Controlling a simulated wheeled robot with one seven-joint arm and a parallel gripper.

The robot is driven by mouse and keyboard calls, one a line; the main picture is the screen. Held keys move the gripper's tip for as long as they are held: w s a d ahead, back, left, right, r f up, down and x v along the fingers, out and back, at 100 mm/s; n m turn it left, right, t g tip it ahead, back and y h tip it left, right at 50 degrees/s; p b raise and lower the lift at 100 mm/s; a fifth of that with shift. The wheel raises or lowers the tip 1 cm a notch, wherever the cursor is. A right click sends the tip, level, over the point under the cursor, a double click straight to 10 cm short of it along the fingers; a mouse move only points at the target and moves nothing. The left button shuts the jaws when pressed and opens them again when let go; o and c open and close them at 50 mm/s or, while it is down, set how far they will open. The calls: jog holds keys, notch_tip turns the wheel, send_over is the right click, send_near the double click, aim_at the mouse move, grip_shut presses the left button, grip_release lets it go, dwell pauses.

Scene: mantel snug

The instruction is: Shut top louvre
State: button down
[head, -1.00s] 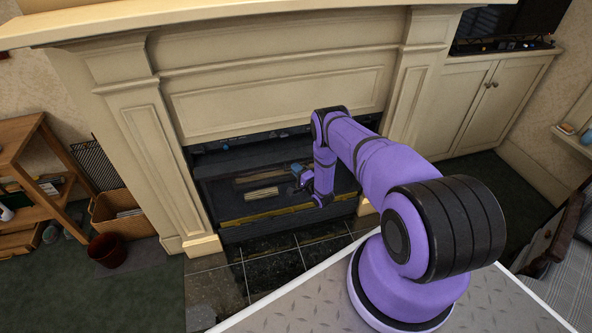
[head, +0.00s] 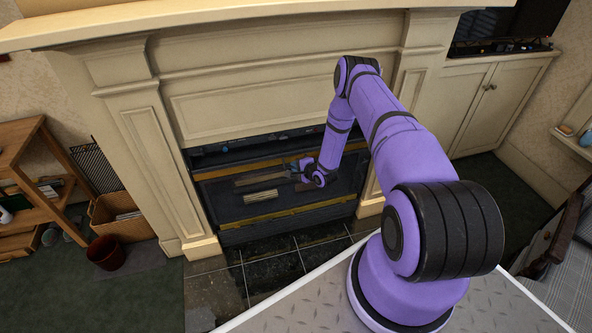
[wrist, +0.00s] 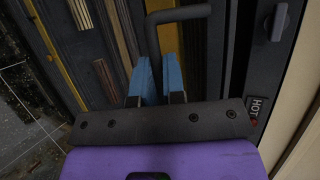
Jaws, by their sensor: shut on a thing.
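The dark front of the fireplace heater (head: 232,208) sits inside the cream surround, with pale slats (head: 262,196) and a brass-coloured strip (head: 285,215) across it. My gripper (head: 304,165) is at the right part of this front, below the top opening. In the wrist view, my gripper's blue fingers (wrist: 160,78) are shut on a bent grey rod handle (wrist: 152,35). The handle's lower end is hidden between the fingers. Which panel is the top louvre, and how far it stands open, I cannot tell for sure.
The mantel shelf (head: 230,22) overhangs above. Dark hearth tiles (head: 270,268) lie clear in front. A basket (head: 122,215) and red pot (head: 105,252) stand left.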

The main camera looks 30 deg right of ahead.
aim_at(294, 152)
jog(key=shift+w+d+r+m+g, duration=0.1)
jog(key=shift+w+r+m+g, duration=0.05)
jog(key=shift+r+g, duration=0.45)
jog(key=shift+w+d+r+m+g, duration=0.1)
jog(key=shift+r+m+g, duration=0.05)
jog(key=shift+r+g, duration=0.45)
jog(key=r+g, duration=0.1)
jog(key=g, duration=0.1)
jog(key=w+r+m+g+y, duration=0.1)
jog(key=g, duration=0.1)
jog(key=w+r+g, duration=0.1)
jog(key=g, duration=0.1)
jog(key=shift+w+d+r+m, duration=0.1)
jog(key=shift+d+r+m, duration=0.15)
jog(key=shift+m, duration=0.05)
jog(key=shift+w+d+r+g+y, duration=0.15)
jog(key=shift+w+r+g+y, duration=0.2)
jog(key=shift+g, duration=0.45)
jog(key=c, duration=1.2)
grip_release()
jog(key=shift+c, duration=0.2)
jog(key=v, duration=1)
jog(key=shift+d+r, duration=0.2)
jog(key=shift+r, duration=0.1)
